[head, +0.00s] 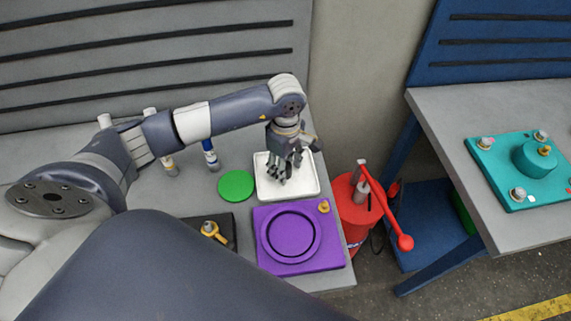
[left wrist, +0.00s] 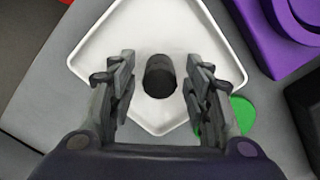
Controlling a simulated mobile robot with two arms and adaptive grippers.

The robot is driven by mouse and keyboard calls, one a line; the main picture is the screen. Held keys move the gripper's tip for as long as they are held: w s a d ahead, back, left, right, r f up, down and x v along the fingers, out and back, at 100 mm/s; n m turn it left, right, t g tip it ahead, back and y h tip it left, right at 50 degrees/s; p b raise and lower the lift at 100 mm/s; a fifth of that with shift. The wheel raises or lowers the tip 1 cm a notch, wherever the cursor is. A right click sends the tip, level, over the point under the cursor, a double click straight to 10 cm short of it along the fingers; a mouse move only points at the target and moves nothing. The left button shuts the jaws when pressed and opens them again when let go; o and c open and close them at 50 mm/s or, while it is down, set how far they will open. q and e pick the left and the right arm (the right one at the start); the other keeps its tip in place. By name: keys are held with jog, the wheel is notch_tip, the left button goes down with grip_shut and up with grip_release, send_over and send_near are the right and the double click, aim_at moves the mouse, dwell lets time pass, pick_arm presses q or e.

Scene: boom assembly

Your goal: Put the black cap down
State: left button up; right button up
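The black cap (left wrist: 160,77) is a small dark cylinder over the white tray (left wrist: 88,62). It appears to stand in the tray, between my left gripper's fingers. My left gripper (left wrist: 160,92) is open, with a clear gap between each finger and the cap. In the head view my left gripper (head: 280,176) points down over the white tray (head: 312,190), and the cap is hidden or too small to tell there. My right gripper is not in view.
A purple plate with a ring (head: 335,258) lies in front of the tray, and a green disc (head: 236,186) to its left. A dark block (head: 226,222) is left of the purple plate. A red canister (head: 352,212) stands past the table's right edge. A teal fixture (head: 500,170) is on another table.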

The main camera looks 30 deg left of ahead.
pick_arm(q)
jog(key=shift+r, duration=0.15)
jog(key=shift+w+r, duration=0.1)
jog(key=shift+r, duration=0.1)
notch_tip(320, 180, up, 12)
jog(key=b, duration=0.3)
jog(key=shift+f, duration=0.15)
jog(key=shift+f, duration=0.1)
